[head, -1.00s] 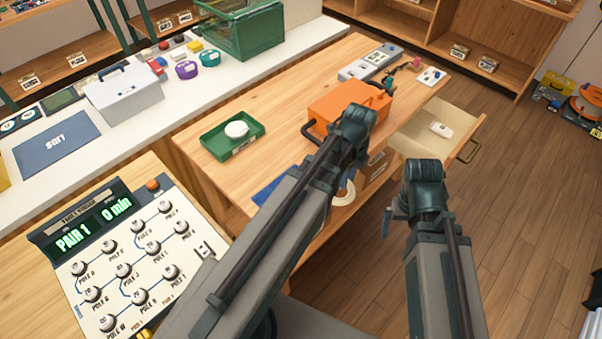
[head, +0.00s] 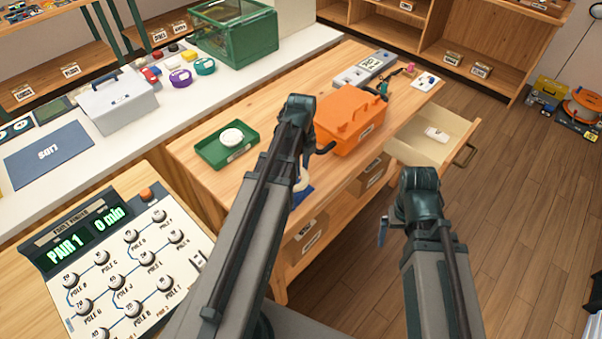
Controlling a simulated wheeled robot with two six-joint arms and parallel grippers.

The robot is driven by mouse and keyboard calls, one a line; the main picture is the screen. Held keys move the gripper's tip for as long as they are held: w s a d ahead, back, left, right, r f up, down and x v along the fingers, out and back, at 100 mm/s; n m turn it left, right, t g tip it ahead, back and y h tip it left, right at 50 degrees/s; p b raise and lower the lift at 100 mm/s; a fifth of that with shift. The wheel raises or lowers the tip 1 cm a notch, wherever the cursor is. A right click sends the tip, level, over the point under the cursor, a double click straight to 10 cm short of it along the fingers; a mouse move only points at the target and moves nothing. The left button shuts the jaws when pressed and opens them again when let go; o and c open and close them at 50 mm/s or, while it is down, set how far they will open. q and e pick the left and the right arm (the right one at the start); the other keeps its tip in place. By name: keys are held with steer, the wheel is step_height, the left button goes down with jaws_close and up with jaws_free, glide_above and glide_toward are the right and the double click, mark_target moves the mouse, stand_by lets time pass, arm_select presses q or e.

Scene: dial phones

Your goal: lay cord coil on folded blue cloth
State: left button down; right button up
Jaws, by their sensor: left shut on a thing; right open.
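The cord coil (head: 303,180) is a cream ring, seen only in part beside my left arm, over or against the folded blue cloth (head: 301,196). The cloth lies near the front edge of the wooden bench and is mostly hidden by the coil and my arm. I cannot tell whether coil and cloth touch. My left gripper (head: 303,163) points down at the coil and is shut on it; its fingers are largely hidden behind my wrist. My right gripper (head: 384,232) is open and empty, in front of the bench, below the open drawer.
An orange case (head: 348,127) stands on the bench right of my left wrist. A green tray (head: 213,157) with a white round thing lies to the left. An open drawer (head: 408,143) juts out at right. A dial panel (head: 100,240) is at front left.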

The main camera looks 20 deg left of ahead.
arm_select(q)
steer(key=shift+f+b, duration=1.7)
steer(key=shift+f, duration=0.05)
steer(key=shift+f+b, duration=0.45)
steer(key=shift+f, duration=0.1)
steer(key=c, duration=0.7)
jaws_free()
steer(key=shift+o, duration=0.2)
